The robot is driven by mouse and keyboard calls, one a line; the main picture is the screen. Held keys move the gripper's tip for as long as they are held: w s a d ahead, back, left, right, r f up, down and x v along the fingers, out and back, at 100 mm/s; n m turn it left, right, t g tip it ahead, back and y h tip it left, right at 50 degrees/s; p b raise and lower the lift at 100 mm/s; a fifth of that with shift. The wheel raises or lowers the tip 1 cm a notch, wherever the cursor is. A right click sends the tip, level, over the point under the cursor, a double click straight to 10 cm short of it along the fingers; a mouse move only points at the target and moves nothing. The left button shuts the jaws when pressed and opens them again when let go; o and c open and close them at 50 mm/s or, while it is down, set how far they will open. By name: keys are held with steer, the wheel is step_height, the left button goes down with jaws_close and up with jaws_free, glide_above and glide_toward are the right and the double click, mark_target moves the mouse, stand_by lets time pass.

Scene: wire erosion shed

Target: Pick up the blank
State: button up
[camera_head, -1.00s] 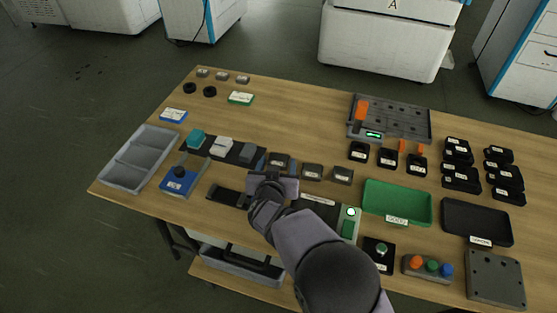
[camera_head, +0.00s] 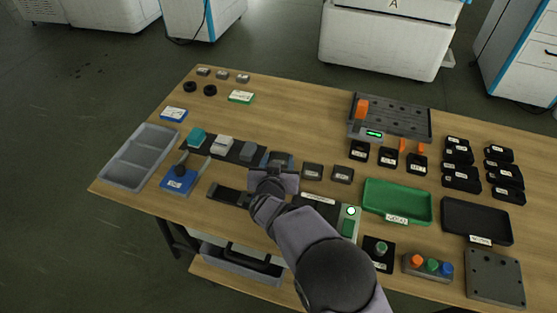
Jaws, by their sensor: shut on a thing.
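My gripper (camera_head: 277,170) is at the middle of the wooden table, seen from behind, with its fingers mostly hidden by its own body. It is shut on a small dark grey blank (camera_head: 281,157), of which only the far part shows just beyond the gripper. Whether the blank is clear of the table cannot be told. Two similar grey blanks with pale labels, a nearer one (camera_head: 312,171) and a farther one (camera_head: 342,175), sit to the right of the gripper.
A dark strip with blocks (camera_head: 248,152) lies left of the gripper. A blue device with a black knob (camera_head: 179,181) and a grey divided tray (camera_head: 132,173) stand farther left. A green tray (camera_head: 427,209) and a black tray (camera_head: 505,224) are at right. The table's far middle is clear.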

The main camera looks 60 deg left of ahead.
step_height(320, 180, up, 17)
steer(key=s+p, duration=0.2)
steer(key=p, duration=0.5)
steer(key=shift+n+g, duration=0.3)
steer(key=d+f+p, duration=0.1)
steer(key=d+f, duration=0.1)
steer(key=d, duration=0.3)
steer(key=d+f+p, duration=0.2)
steer(key=d+f, duration=0.1)
steer(key=d, duration=0.3)
steer(key=d+f+p, duration=0.1)
steer(key=d+f, duration=0.1)
steer(key=d, duration=0.4)
steer(key=shift+f, duration=0.2)
steer(key=shift+m+t, duration=0.4)
steer(key=d, duration=0.2)
steer(key=w+d+f, duration=0.1)
steer(key=d, duration=0.3)
steer(key=shift+w+f, duration=0.2)
steer(key=shift+f, duration=0.1)
steer(key=shift+w+d+r+m+t, duration=0.25)
steer(key=shift+d+r+m+t, duration=0.2)
steer(key=shift+r, duration=0.15)
steer(key=shift+w+a+r+m+h, duration=0.15)
steer(key=shift+a+r+m+h, duration=0.15)
steer(key=shift+r+h, duration=0.25)
steer(key=shift+w+r+m+t+h, duration=0.15)
steer(key=shift+r+m+t+h, duration=0.1)
steer(key=shift+t, duration=0.1)
steer(key=shift+f, duration=0.25)
